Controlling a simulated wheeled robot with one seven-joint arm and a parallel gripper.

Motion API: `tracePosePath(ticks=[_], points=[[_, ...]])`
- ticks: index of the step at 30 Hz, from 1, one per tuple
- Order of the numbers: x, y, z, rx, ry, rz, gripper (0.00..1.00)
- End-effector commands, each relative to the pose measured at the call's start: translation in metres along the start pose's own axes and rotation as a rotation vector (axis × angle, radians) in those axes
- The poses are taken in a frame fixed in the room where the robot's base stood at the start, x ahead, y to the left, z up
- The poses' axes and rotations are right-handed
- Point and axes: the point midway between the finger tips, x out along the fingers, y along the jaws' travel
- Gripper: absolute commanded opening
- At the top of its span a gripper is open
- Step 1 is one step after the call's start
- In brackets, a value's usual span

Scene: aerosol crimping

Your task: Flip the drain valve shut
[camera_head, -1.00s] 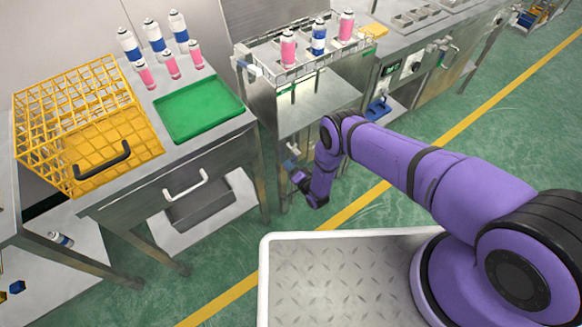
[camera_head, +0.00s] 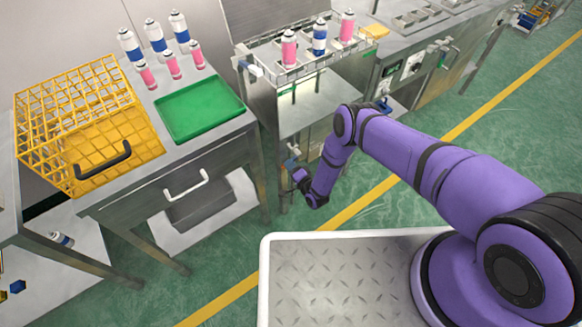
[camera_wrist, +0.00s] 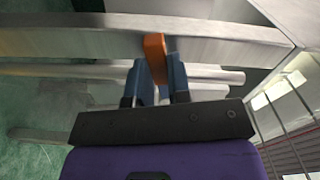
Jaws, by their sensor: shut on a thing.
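The drain valve shows in the wrist view as an orange lever (camera_wrist: 155,52) in front of a grey metal rail. My gripper (camera_wrist: 159,74) has its two blue-grey fingers close on either side of the lever, shut on it. The lever's lower part is hidden between the fingers, and the valve body cannot be made out. In the head view my gripper (camera_head: 294,166) is low beside the legs of the middle bench, and the lever cannot be made out there.
Above my gripper, the middle bench carries a rack (camera_head: 290,72) with pink and blue cans. To the left, a table holds a green tray (camera_head: 200,108), a yellow wire basket (camera_head: 75,125) and several cans. Metal bars run close around my fingers. Green floor lies open below.

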Motion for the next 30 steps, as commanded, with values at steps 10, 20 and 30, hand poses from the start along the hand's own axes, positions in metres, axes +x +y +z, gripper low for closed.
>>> tracePosePath(ticks=[10, 20, 30], points=[[0.000, -0.011, -0.002, 0.202, 0.002, 0.001, 0.00], [0.000, -0.015, -0.003, 0.270, 0.001, 0.000, 0.00], [0.000, -0.015, -0.003, 0.272, 0.001, -0.001, 0.00]])
